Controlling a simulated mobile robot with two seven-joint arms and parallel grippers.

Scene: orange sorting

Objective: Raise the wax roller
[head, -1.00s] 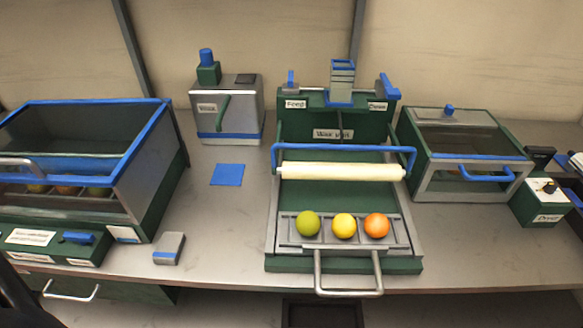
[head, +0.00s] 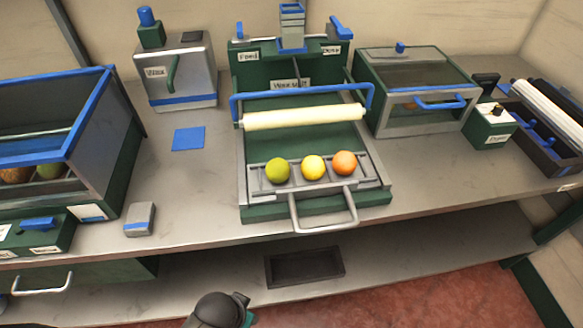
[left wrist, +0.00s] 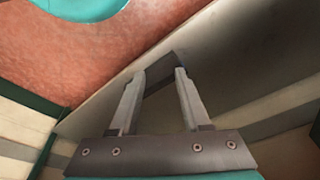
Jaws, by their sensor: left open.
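The wax roller (head: 305,117) is a cream cylinder under a blue bar frame (head: 300,92) on the green wax unit (head: 258,72) in the head view. It lies across the unit, behind a grey rack (head: 262,184) holding a green fruit (head: 277,170), a yellow one (head: 314,168) and an orange one (head: 344,163). My left gripper (left wrist: 160,78) is open and empty in the left wrist view, away from the roller. A dark rounded part of mine shows at the bottom of the head view. My right gripper is not in view.
A silver wax container (head: 180,80) and blue square (head: 188,138) are left of the unit. A glass-topped box (head: 418,85) and a dryer control box (head: 490,125) are right. A large blue-edged bin (head: 108,135) stands far left. A dark tray (head: 305,267) lies on the lower shelf.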

